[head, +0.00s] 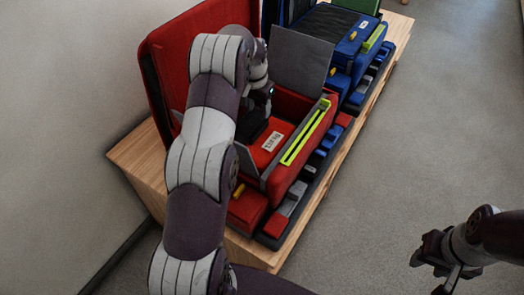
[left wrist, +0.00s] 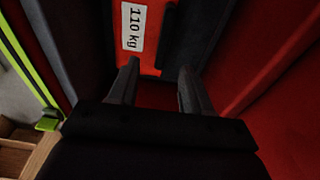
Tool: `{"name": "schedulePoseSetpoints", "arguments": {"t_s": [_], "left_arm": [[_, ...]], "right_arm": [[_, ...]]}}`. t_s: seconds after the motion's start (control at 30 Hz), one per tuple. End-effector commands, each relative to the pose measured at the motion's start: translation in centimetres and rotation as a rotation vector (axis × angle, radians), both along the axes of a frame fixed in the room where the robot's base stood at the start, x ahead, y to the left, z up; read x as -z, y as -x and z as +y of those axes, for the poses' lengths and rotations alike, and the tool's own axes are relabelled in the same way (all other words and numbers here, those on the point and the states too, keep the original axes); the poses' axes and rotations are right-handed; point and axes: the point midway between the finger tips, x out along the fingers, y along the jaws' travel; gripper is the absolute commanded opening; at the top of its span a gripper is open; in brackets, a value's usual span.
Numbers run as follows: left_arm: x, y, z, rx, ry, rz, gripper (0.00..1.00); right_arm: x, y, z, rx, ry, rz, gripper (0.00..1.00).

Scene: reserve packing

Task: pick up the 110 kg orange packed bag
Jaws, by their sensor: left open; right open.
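The orange-red packed bag (head: 270,150) lies inside an open red case (head: 292,165), with a white label on top. In the left wrist view the bag (left wrist: 157,25) shows its label, which reads 110 kg. My left gripper (left wrist: 158,72) is open, with its two fingers apart at the near end of the bag and nothing held between them. I cannot tell whether the fingers touch it. In the head view my left arm hides part of the case and of the bag. My right gripper (head: 442,262) is open and empty over the floor at the lower right.
The case's red lid (head: 165,50) stands raised at the left, and a grey flap (head: 302,60) stands up behind the bag. A blue case (head: 340,45) is further back on the wooden bench (head: 128,160). Small red, grey and blue pieces line the bench's right side. Grey floor is clear at right.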

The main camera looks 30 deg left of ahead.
Motion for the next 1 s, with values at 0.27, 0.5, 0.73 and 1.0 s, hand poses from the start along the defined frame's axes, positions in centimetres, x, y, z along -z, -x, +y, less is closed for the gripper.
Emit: {"name": "schedulePoseSetpoints", "arguments": {"t_s": [0.27,0.5,0.73,1.0], "left_arm": [[4.9,-0.6,-0.1,0.001,0.001,0.001,0.49],[8.9,-0.8,0.6,-0.001,0.002,0.002,0.49],[10.4,-1.0,0.5,-0.001,0.0,-0.001,0.49],[10.4,-1.0,0.5,0.0,0.0,-0.001,0.0]], "right_arm": [[-0.2,0.0,0.0,0.0,0.0,-0.001,0.43],[-0.2,0.0,0.0,0.0,0.0,0.0,0.43],[-0.2,0.0,0.0,0.0,0.0,0.0,0.43],[-0.2,0.0,0.0,0.0,0.0,0.0,0.43]]}}
